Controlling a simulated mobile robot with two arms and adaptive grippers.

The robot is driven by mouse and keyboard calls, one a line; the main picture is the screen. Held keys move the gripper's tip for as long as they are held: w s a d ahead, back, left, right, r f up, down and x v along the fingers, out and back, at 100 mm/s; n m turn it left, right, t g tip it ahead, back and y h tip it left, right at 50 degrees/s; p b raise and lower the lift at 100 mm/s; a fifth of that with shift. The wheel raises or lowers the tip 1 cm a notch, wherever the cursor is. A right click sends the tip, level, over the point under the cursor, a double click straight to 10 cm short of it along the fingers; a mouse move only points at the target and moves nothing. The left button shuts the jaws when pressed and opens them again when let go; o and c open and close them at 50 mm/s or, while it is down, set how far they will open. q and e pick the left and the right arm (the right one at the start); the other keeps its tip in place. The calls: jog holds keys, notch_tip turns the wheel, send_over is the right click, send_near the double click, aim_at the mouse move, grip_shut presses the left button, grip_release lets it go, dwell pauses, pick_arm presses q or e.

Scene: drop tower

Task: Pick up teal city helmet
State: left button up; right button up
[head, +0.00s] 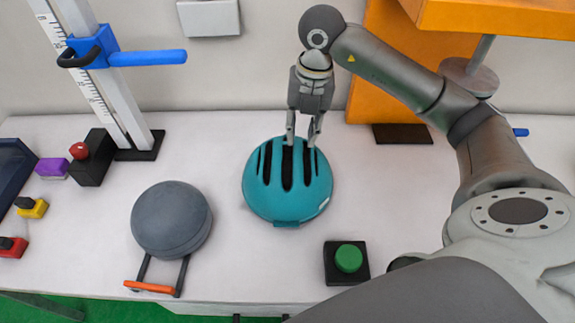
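The teal city helmet (262,196) sits dome up on the white bench in the middle of the head view, with several dark vent slots along its top. My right gripper (302,141) points down at the helmet's far part. Its two fingers are apart, with tips at the vented top and part of the helmet visible between them. I cannot tell whether the tips touch the shell. My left gripper is not in view.
A grey round headform (171,218) with an orange handle lies left of the helmet. A green button box (347,261) stands front right. A ruled column with a blue arm (146,58) rises at back left. Small coloured switches (33,208) line the left edge. Orange structure (380,75) stands behind.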

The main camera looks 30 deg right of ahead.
aim_at(298, 151)
jog(key=shift+a+f, duration=0.15)
jog(key=shift+f, duration=0.8)
jog(key=f, duration=0.2)
jog(key=f+p, duration=0.1)
jog(key=f, duration=0.1)
jog(key=shift+w+f, duration=0.2)
jog(key=shift+f, duration=0.2)
jog(key=shift+f+p, duration=0.25)
jog(key=shift+p, duration=0.05)
jog(key=shift+a+f, duration=0.1)
jog(key=shift+c, duration=0.2)
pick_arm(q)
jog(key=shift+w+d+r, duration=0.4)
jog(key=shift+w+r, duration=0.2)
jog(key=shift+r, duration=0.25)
pick_arm(e)
grip_shut()
jog(key=shift+w, duration=0.1)
